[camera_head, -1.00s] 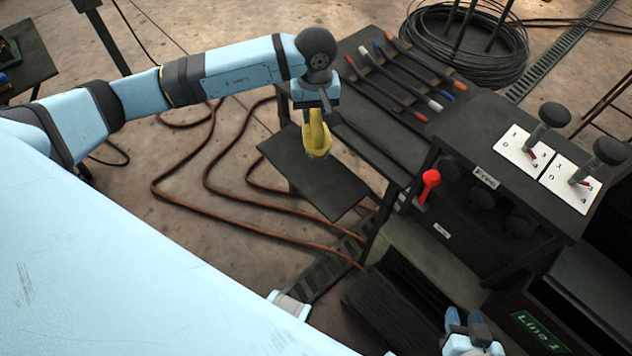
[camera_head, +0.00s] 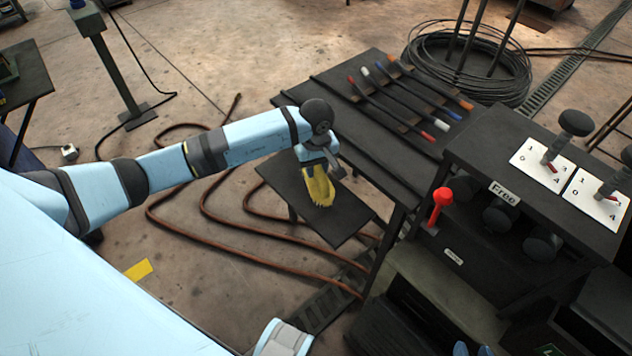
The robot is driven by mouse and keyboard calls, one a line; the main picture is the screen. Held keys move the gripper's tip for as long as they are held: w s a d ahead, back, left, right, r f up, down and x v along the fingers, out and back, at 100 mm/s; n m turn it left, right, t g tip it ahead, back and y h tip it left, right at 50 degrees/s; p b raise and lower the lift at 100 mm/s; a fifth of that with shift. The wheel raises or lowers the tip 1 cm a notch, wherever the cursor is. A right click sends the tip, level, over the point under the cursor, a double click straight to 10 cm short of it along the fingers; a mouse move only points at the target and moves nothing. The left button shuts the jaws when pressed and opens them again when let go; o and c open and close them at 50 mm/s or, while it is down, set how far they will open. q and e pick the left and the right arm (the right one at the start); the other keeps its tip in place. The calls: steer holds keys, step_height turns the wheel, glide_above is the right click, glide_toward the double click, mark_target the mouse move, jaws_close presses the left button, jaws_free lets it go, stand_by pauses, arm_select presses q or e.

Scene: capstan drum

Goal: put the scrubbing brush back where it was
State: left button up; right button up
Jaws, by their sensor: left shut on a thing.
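The scrubbing brush (camera_head: 318,188) is yellow, with its bristles pointing down. My left gripper (camera_head: 313,164) is shut on its upper part, which the jaws partly hide. The brush is over the small dark shelf (camera_head: 340,222) that juts from the left side of the dark bench; I cannot tell whether the bristles touch it.
The dark bench top (camera_head: 345,80) carries several rods with coloured ends. A brown hose (camera_head: 205,205) lies on the floor below. The shelf around the brush is bare.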

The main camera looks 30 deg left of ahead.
arm_select(q)
steer(key=shift+f+b, duration=0.3)
steer(key=shift+f, duration=2.5)
steer(key=shift+f, duration=0.15)
steer(key=o, duration=0.9)
